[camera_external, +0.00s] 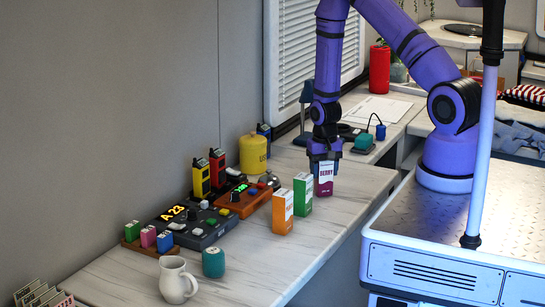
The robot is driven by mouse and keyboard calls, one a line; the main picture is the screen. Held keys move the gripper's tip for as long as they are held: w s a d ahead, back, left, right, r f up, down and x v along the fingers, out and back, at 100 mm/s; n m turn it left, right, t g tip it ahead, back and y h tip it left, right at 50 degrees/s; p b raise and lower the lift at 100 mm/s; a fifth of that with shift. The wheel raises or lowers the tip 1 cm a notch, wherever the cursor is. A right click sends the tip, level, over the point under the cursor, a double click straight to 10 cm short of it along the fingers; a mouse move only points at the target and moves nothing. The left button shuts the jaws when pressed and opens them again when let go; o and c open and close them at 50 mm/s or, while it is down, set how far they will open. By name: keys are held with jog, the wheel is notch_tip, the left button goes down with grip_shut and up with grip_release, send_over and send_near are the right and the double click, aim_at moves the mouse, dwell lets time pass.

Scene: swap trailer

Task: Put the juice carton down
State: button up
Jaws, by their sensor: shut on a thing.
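The juice carton (324,182), a small dark purple box with a white top and "BERRY" lettering, is at the right part of the marble-look counter. My gripper (324,160) points down over it and is shut on its upper part. The carton looks upright. I cannot tell whether its bottom touches the counter (335,225). A green carton (302,194) and an orange carton (283,211) stand upright to its left, apart from my gripper.
A dark console (200,226), an orange device (243,199), a teal jar (213,262) and a white pitcher (177,280) stand further left. A yellow canister (253,154) is at the back. Counter right of the orange carton is clear. The window blind (297,50) is behind my arm.

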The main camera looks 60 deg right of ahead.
jog(key=shift+f, duration=0.1)
jog(key=o, duration=1)
notch_tip(320, 180, up, 12)
jog(key=shift+r, duration=0.15)
jog(key=s+a+r+n+t, duration=0.15)
jog(key=a+r, duration=0.25)
jog(key=r, duration=0.7)
jog(key=s+a+r+n+t, duration=0.1)
jog(key=s+a+r+n, duration=0.25)
jog(key=r, duration=0.75)
jog(key=s+a+r+n+t, duration=0.1)
jog(key=s+a+r, duration=0.1)
jog(key=s+r, duration=0.2)
jog(key=s+a+r+n, duration=0.1)
jog(key=s+a+r, duration=0.1)
jog(key=s+r, duration=0.3)
jog(key=s+a+r+n+t, duration=0.1)
jog(key=s+r, duration=0.3)
jog(key=s, duration=0.4)
jog(key=shift+a+r+n+t, duration=0.15)
jog(key=shift+a+n+t, duration=0.3)
jog(key=shift+a, duration=0.45)
